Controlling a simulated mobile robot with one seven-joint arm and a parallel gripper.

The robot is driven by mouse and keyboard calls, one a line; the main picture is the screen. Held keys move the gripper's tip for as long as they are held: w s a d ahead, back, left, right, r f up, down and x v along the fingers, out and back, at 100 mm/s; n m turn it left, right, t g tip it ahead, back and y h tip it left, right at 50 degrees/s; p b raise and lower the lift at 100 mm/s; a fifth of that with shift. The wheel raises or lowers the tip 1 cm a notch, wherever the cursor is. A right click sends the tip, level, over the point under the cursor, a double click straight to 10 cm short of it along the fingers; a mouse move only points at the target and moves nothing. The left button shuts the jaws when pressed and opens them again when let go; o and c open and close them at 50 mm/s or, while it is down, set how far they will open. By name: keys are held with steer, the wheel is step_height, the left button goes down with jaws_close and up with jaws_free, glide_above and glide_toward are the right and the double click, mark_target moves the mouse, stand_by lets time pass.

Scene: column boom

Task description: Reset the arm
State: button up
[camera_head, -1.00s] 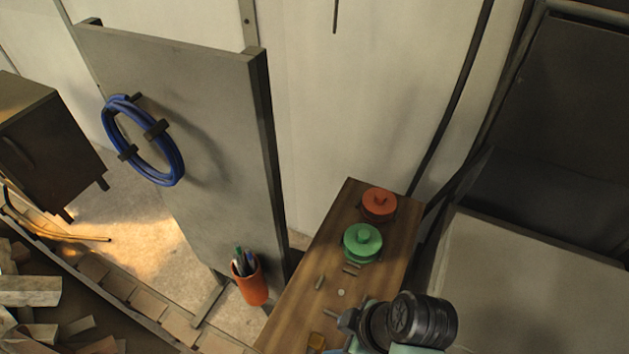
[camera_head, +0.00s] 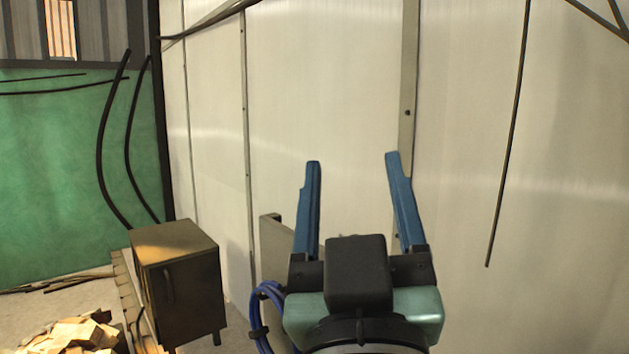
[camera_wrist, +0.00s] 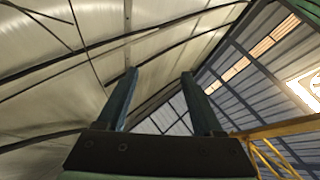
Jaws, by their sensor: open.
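My gripper (camera_head: 350,165) is raised in front of the pale wall in the head view, its two blue fingers pointing up and spread apart. Nothing is between the fingers. In the wrist view my gripper (camera_wrist: 159,76) is also open and empty, with the roof and upper wall beyond it.
A dark cabinet (camera_head: 181,277) stands at the lower left. A blue coiled hose (camera_head: 262,318) hangs on a grey panel (camera_head: 271,240), partly hidden behind my gripper. Wood blocks (camera_head: 75,333) lie at the bottom left. In the wrist view a yellow frame (camera_wrist: 285,128) shows at the right.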

steer(key=s+a+r+m+t, duration=0.1)
steer(key=s+a+r+t, duration=0.2)
steer(key=s+r, duration=0.3)
steer(key=shift+s+r+t+y, duration=0.15)
steer(key=shift+r+t+y, duration=0.2)
steer(key=shift+r, duration=0.5)
steer(key=shift+y, duration=0.25)
step_height(320, 180, down, 5)
steer(key=b, duration=0.5)
steer(key=shift+a, duration=0.1)
